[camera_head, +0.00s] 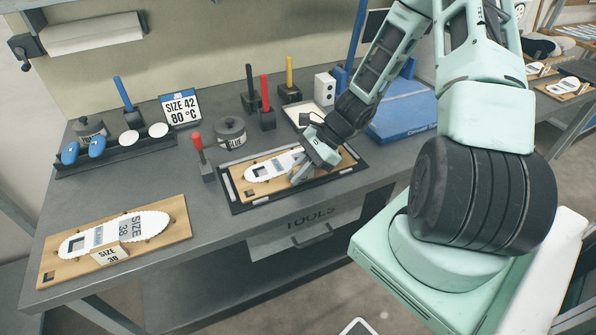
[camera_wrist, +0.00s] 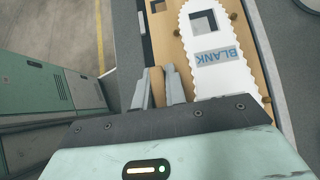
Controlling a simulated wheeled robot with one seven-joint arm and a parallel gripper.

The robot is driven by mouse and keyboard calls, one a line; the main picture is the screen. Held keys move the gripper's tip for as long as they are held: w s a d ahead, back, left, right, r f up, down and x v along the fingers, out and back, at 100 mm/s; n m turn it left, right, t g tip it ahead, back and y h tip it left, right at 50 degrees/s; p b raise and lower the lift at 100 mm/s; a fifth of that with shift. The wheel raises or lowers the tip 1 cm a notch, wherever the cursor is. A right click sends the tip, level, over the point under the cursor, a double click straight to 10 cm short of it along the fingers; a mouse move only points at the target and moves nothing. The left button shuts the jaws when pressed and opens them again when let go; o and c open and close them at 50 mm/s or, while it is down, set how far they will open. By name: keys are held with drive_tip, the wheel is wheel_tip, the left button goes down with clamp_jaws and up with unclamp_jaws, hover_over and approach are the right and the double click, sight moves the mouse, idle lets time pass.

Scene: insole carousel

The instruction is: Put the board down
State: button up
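A wooden board (camera_head: 262,190) bearing a white insole form (camera_head: 268,169) lies at the middle of the bench, within the outline of a dark rectangular frame (camera_head: 237,208). In the wrist view the form (camera_wrist: 220,75) is marked BLANK and the board (camera_wrist: 165,30) shows beside it. My gripper (camera_head: 299,176) is over the near right part of the board. In the wrist view its fingers (camera_wrist: 157,90) are on both sides of a wooden block (camera_wrist: 156,84) at the board's edge and appear closed on it. I cannot tell whether the board touches the frame floor.
Another board (camera_head: 172,212) with a SIZE 38 form lies at the front left. A blue machine (camera_head: 400,110) is at right. Bench between the boards is clear.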

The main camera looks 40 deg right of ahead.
drive_tip(key=o, duration=0.4)
drive_tip(key=v, duration=1.2)
drive_tip(key=s+a+r+n+g+h, duration=0.2)
drive_tip(key=a+r+n, duration=0.1)
drive_tip(key=a+n, duration=0.55)
drive_tip(key=s+a+r+n+g+h, duration=0.25)
drive_tip(key=a+n, duration=0.35)
drive_tip(key=a, duration=0.5)
drive_tip(key=shift+s+a+r+n+t+h, duration=0.35)
drive_tip(key=shift+s+a+r+n+h, duration=0.4)
drive_tip(key=shift+s+a+n, duration=1.4)
drive_tip(key=shift+s+a+r+n+t+h, duration=0.4)
drive_tip(key=shift+s+a+r+n, duration=0.85)
drive_tip(key=shift+n, duration=1.45)
drive_tip(key=shift+s+a+r+n+t+h, duration=0.3)
drive_tip(key=shift+s+a+r+n+h, duration=0.25)
drive_tip(key=shift+s+a+n, duration=1.75)
drive_tip(key=shift+w+d, duration=0.1)
drive_tip(key=shift+w, duration=0.15)
